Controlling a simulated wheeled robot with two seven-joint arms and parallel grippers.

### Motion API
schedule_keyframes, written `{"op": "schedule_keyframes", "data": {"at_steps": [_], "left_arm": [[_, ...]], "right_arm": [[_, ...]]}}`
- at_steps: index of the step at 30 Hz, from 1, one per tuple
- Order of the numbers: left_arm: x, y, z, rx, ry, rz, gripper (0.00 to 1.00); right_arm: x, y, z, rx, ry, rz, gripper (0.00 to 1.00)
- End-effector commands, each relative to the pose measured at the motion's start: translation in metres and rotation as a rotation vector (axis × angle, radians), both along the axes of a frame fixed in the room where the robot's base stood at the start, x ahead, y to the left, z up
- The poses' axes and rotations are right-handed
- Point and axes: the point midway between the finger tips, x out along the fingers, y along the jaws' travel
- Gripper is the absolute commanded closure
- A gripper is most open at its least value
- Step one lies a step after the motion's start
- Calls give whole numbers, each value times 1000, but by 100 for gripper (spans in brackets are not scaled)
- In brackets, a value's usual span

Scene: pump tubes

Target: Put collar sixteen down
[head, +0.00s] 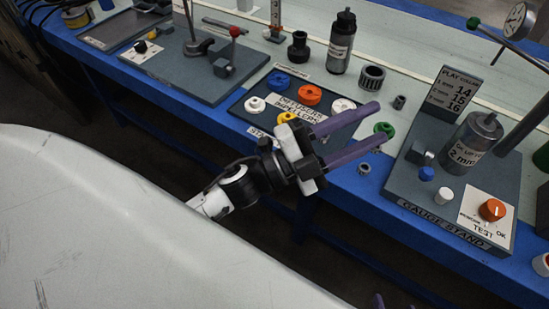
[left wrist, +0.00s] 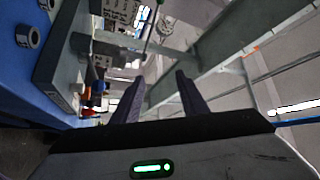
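My left gripper (head: 374,124) reaches over the blue-edged bench with its purple fingers apart and nothing between them. The left wrist view also shows the two fingers (left wrist: 163,90) spread and empty. One small grey metal collar (head: 364,168) stands on the bench's blue front strip, just beside the lower finger. Another small grey collar (head: 399,101) stands farther back. I cannot read which collar is sixteen. Purple tips of my right gripper (head: 380,301) barely show at the bottom edge.
The gauge stand (head: 440,212) on the right holds a grey cylinder (head: 475,142), an orange knob (head: 492,210) and a play value sign (head: 452,92). A dark tray (head: 236,110) with coloured rings lies left of the fingers. A ribbed ring (head: 371,77) and bottle (head: 341,45) stand behind.

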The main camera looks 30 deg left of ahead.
Motion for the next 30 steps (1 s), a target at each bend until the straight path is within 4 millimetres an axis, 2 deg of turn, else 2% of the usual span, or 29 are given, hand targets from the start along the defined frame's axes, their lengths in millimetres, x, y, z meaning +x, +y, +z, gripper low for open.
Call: {"op": "schedule_keyframes", "data": {"at_steps": [1,2,3,6,9,12,15,17,24,27,30], "left_arm": [[-4,23,-38,-135,215,98,60],[-7,37,-64,-213,346,160,60],[-17,53,-99,-307,515,233,60],[-54,74,-170,-470,844,367,60],[-98,81,-222,-580,1099,459,60],[-137,81,-255,-657,1286,519,60],[-162,79,-271,-698,1395,551,60],[-169,78,-275,-709,1424,559,60],[-171,77,-277,-711,1434,562,60],[-171,77,-271,-709,1434,562,60],[-171,79,-253,-703,1434,568,60]], "right_arm": [[0,0,0,0,0,0,49],[0,0,0,0,0,0,49],[0,0,0,0,0,0,49],[0,0,0,0,0,0,49],[-1,0,0,1,2,0,49],[-3,0,-1,1,5,0,49],[-5,0,-2,1,9,0,49],[-5,0,-2,1,10,0,49],[-5,0,-2,1,10,0,49],[-5,0,5,1,10,0,49],[-5,-1,26,-5,11,1,49]]}}
